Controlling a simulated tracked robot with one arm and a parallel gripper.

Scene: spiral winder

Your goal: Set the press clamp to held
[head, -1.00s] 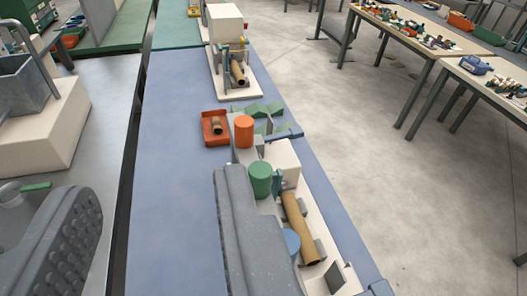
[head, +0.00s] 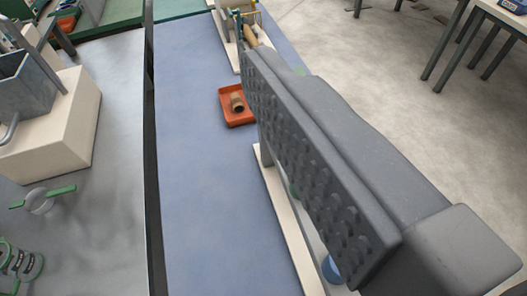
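One dark grey finger of my gripper (head: 315,165), with a studded pad facing left, fills the middle and right of the view. The pad is bare and nothing touches it in view; the other finger is out of frame. Behind the finger lies the near winder station, of which a cream base edge (head: 275,215) shows. Bits of a green part (head: 294,190) and a blue round part (head: 332,269) peep out beside the finger. I cannot make out the press clamp; most of this station is hidden.
An orange tray (head: 229,112) with a short brown tube (head: 237,102) sits on the blue bench (head: 200,180). Another station (head: 232,25) stands beyond. At left, a grey bench (head: 110,190) carries a cream block with a grey bin and a green-handled fitting (head: 40,200).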

